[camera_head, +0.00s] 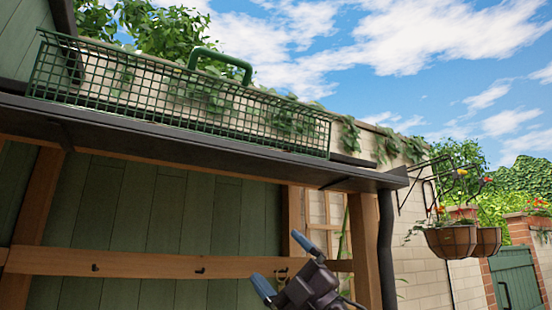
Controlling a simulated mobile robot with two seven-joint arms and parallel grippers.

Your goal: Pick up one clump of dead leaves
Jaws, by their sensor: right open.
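No clump of dead leaves can be made out; the inside of the dark gutter (200,152) along the eave is hidden, as I look up at it from below. A green wire mesh basket (180,98) with a green handle (222,62) stands above the gutter at upper left. My right gripper (281,264) is at bottom centre, below the gutter. Its two blue-tipped fingers are spread apart with nothing between them. My left gripper is not in view.
A wooden rail (140,264) with dark hooks crosses green boards under the gutter. A dark downpipe (387,250) drops at the gutter's right end. Hanging baskets (451,241) with flowers are at right, before a pale wall (430,272). Ivy trails over the wall top.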

